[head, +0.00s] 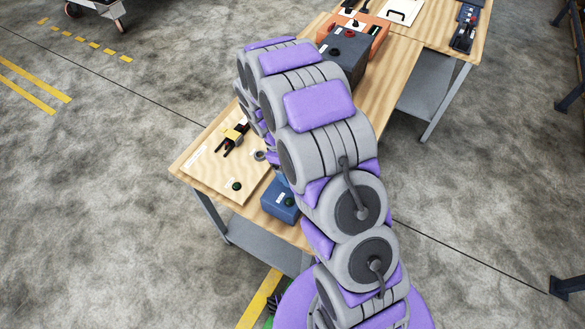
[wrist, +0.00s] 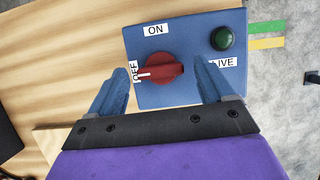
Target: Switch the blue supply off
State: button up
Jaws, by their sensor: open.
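The blue supply box (wrist: 165,98) fills the upper middle of the wrist view. It has a red rotary knob (wrist: 165,70), an ON label (wrist: 156,30) above it and an OFF label (wrist: 134,71) to its left. The knob's white mark points left at OFF. A dark green lamp (wrist: 222,38) sits above the LIVE label, and looks unlit. My gripper (wrist: 162,74) is open, one blue finger on each side of the knob; I cannot tell whether either touches it. The box (head: 281,202) shows at the table's near end in the head view, partly hidden by my arm.
The wooden table (head: 375,95) carries a pale board (head: 212,170) with a black and yellow device left of the blue box. A dark grey box (head: 344,52) and an orange case (head: 378,38) stand farther back. Open concrete floor lies left of the table.

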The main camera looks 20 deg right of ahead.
jog(key=p+v, duration=0.1)
jog(key=v, duration=1.6)
jog(key=shift+r, duration=0.1)
jog(key=s+d+r+m+y+b, duration=0.1)
jog(key=s+m+b, duration=0.1)
jog(key=s, duration=0.9)
jog(key=s+d+r+m+t+y+b, duration=0.1)
jog(key=s+m, duration=0.3)
jog(key=s, duration=0.8)
jog(key=s+d+r+m+y+b, duration=0.1)
jog(key=s+d+m+b, duration=0.2)
jog(key=s, duration=0.8)
jog(key=shift+s+d, duration=0.15)
jog(key=shift+d, duration=0.05)
